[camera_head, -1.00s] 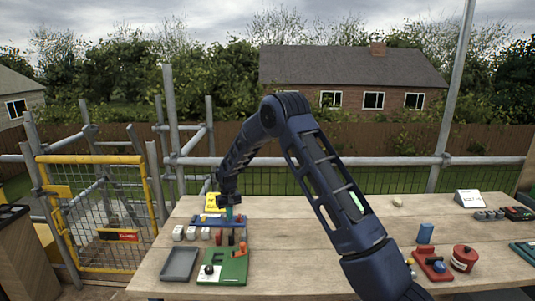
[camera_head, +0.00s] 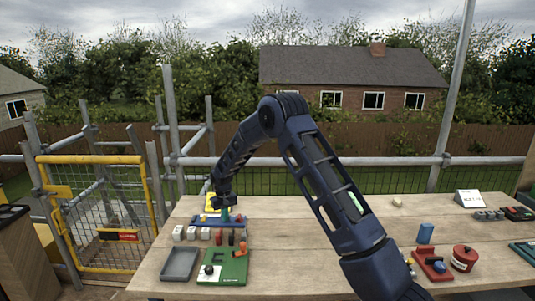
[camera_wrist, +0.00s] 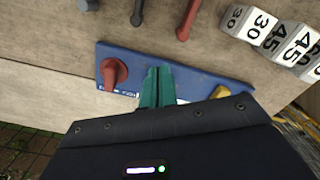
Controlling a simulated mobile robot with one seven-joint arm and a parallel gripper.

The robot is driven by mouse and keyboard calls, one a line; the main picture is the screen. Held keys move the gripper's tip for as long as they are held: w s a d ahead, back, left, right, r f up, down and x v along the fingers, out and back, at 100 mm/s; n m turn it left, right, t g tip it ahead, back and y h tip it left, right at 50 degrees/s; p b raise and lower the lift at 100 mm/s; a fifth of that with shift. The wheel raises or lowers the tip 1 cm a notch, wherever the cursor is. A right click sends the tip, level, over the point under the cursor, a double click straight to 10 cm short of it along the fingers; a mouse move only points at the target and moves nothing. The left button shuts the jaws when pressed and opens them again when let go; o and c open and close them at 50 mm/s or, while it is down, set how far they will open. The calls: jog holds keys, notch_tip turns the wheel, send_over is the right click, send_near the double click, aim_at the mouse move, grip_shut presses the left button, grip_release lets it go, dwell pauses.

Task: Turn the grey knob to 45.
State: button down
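A blue panel (camera_wrist: 195,83) lies on the table under my gripper, with a red knob (camera_wrist: 113,73) at one end and a yellow knob (camera_wrist: 220,92) towards the other. The same panel shows in the head view (camera_head: 238,221). I cannot make out a grey knob on it; the panel between the two knobs is covered by my gripper. My gripper (camera_wrist: 158,70) points down over the panel's middle, its teal fingers side by side with only a thin line between them. Nothing shows between them, and their contact with the panel is unclear.
White cubes with numbers such as 30 and 45 (camera_wrist: 259,23) stand beside the panel. Red (camera_wrist: 187,20) and black (camera_wrist: 137,12) handled pieces lie near them. A grey tray (camera_head: 180,263) and green board (camera_head: 236,267) are at the front. The table's middle is mostly clear.

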jog(key=shift+s+a, duration=0.1)
jog(key=shift+s, duration=0.1)
dwell(0.4)
jog(key=shift+s+r, duration=0.1)
jog(key=shift+s, duration=0.1)
notch_tip(320, 180, up, 6)
jog(key=shift+f, duration=0.1)
dwell(0.5)
jog(key=shift+w+d+f, duration=0.3)
jog(key=shift+d+f, duration=0.1)
jog(key=shift+f, duration=0.6)
jog(key=shift+w+d+f, duration=0.35)
jog(key=shift+d+f, duration=0.1)
jog(key=shift+f, duration=0.55)
jog(key=shift+w+d+f, duration=0.3)
jog(key=shift+d+f, duration=0.1)
jog(key=shift+f, duration=0.6)
jog(key=shift+w+a, duration=0.1)
jog(key=shift+a, duration=0.05)
